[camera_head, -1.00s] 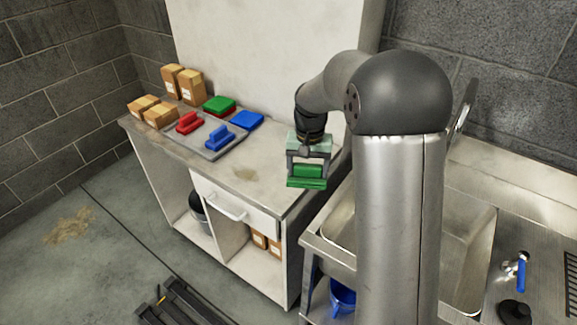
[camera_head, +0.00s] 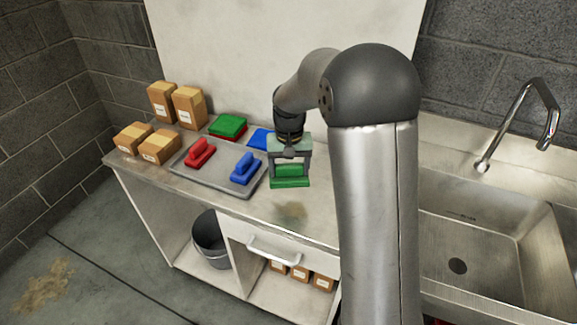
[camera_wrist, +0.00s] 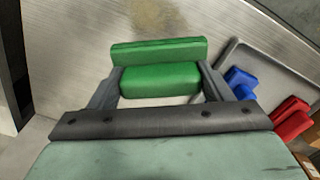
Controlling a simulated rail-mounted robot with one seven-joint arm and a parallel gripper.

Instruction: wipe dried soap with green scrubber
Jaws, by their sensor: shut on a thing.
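My gripper (camera_head: 290,170) is shut on the green scrubber (camera_head: 290,182) and holds it over the counter, right of the grey tray. In the wrist view the green scrubber (camera_wrist: 158,70) sits between the two fingers of my gripper (camera_wrist: 160,88). A brownish dried stain (camera_head: 291,212) lies on the counter top in front of the scrubber; it also shows in the wrist view (camera_wrist: 160,14), beyond the scrubber. Another brownish stain (camera_head: 45,288) is on the floor at the lower left. I cannot tell which stain is the soap.
The grey tray (camera_head: 218,183) holds a red scrubber (camera_head: 200,153) and a blue scrubber (camera_head: 245,168). Green and red pads (camera_head: 228,126) and a blue pad (camera_head: 260,138) lie behind it. Cardboard boxes (camera_head: 188,107) stand at the left. A sink (camera_head: 480,255) with a faucet (camera_head: 545,115) is at the right.

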